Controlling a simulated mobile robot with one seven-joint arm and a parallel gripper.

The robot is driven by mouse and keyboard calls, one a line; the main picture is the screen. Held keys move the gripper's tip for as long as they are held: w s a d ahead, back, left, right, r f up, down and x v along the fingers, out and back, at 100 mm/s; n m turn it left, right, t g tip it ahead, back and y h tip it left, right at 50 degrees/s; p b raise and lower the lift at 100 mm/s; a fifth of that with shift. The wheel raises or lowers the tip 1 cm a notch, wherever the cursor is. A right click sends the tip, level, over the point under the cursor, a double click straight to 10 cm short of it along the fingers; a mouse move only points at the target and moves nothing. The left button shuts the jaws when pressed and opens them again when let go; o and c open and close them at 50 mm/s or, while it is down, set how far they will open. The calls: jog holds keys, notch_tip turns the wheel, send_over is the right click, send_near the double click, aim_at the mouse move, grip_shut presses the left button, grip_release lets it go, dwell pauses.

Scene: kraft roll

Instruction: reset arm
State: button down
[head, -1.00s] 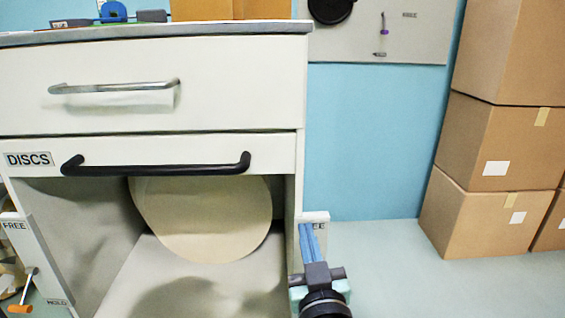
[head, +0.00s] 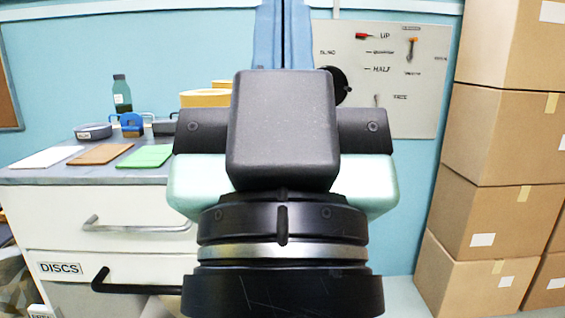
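My gripper (head: 283,30) is raised in front of the head camera, in the middle of the view. Its two blue fingers point up and lie side by side with only a thin dark line between them. Nothing shows between the fingers, though the tips reach the top edge of the picture. The black gripper body and pale green housing hide part of the counter and cabinet behind.
A white cabinet with a DISCS drawer (head: 60,268) stands at left. On its counter (head: 60,177) are white, brown (head: 105,153) and green (head: 146,156) sheets, a bottle (head: 122,93) and a blue item (head: 128,122). Stacked cartons (head: 480,210) stand at right; a pegboard (head: 410,90) hangs behind.

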notch_tip(320, 180, up, 28)
jog(key=p, duration=2.6)
jog(key=shift+r, duration=0.2)
jog(key=shift+w, duration=0.15)
